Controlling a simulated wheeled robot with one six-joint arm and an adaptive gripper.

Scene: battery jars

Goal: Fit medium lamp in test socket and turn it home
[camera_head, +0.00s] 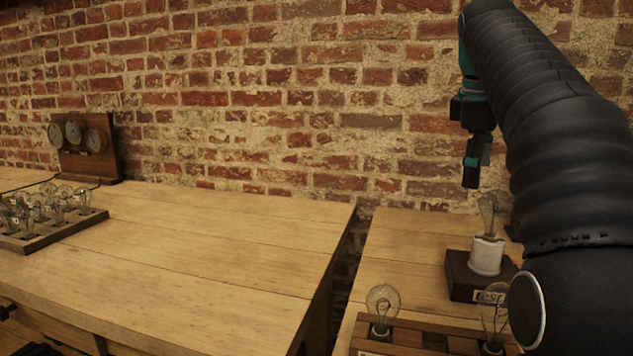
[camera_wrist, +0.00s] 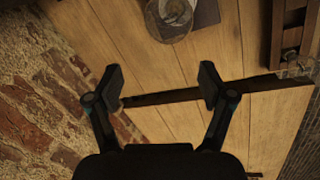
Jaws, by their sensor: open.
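The test socket (camera_head: 487,257) is a white cup on a dark wooden block with a "TEST" label, on the right-hand table. A clear glass lamp (camera_head: 489,213) stands roughly upright in it. I cannot tell whether it is turned fully home, as the cup hides its base. In the wrist view the lamp (camera_wrist: 169,18) shows from above at the top edge, beyond the fingertips, with part of the socket block (camera_wrist: 205,12) behind it. My gripper (camera_head: 474,172) is up and left of the lamp, apart from it. Its fingers (camera_wrist: 162,85) are wide apart with nothing between them.
A wooden rack (camera_head: 400,337) in front of the socket holds a round lamp (camera_head: 383,304) and a taller lamp (camera_head: 494,312). The left table (camera_head: 190,245) carries a tray of several lamps (camera_head: 50,208) and a gauge board (camera_head: 88,148). A gap separates the tables; a brick wall stands behind.

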